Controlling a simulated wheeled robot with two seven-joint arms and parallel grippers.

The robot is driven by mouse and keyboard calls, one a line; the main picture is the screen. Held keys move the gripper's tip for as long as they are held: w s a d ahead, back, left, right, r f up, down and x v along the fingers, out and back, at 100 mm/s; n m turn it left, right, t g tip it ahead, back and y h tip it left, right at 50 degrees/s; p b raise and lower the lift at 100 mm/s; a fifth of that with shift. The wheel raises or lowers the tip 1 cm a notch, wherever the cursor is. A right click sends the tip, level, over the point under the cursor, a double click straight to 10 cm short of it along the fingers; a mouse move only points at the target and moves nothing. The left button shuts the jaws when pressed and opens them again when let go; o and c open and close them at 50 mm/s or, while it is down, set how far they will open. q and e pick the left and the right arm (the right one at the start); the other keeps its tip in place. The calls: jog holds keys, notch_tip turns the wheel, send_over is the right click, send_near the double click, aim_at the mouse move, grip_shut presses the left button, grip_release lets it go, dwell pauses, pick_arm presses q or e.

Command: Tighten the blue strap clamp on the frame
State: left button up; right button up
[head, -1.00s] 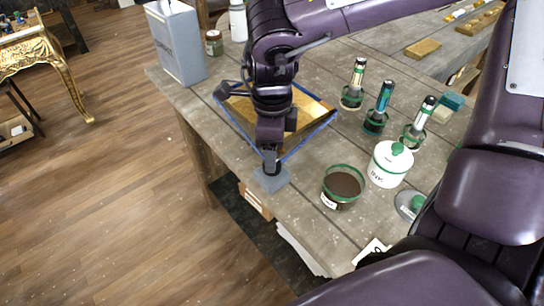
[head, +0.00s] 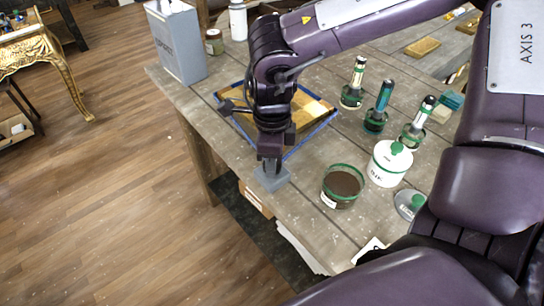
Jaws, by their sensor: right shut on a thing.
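The golden frame (head: 312,108) lies flat on the workbench with the blue strap (head: 318,132) running around its outer edge. A grey block (head: 273,178), which looks like the strap's clamp body, sits at the frame's near corner by the bench edge. My right gripper (head: 271,167) points down and is shut on the top of this block. My right wrist hides the middle of the frame and part of the strap. My left gripper is not in view.
A dark-filled jar (head: 342,187), a white lidded pot (head: 389,164) and several green-based brush-like tools (head: 377,108) stand right of the frame. A grey metal can (head: 177,45) stands at the back left corner. The bench (head: 300,215) ends just left of the block.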

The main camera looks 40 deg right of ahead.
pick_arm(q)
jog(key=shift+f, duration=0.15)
pick_arm(e)
jog(key=m+b, duration=0.2)
jog(key=shift+f+b, duration=0.2)
jog(key=shift+b, duration=0.1)
jog(key=m+b, duration=0.2)
jog(key=m, duration=0.1)
jog(key=m+b, duration=0.3)
jog(key=shift+m, duration=0.3)
jog(key=m+b, duration=0.2)
jog(key=m, duration=0.2)
jog(key=shift+r, duration=0.1)
jog(key=shift+m+b, duration=0.3)
jog(key=shift+m, duration=0.2)
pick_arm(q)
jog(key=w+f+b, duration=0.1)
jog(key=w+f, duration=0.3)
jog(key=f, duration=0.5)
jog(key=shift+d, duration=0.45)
pick_arm(e)
jog(key=shift+r+m, duration=0.15)
jog(key=shift+m, duration=1.05)
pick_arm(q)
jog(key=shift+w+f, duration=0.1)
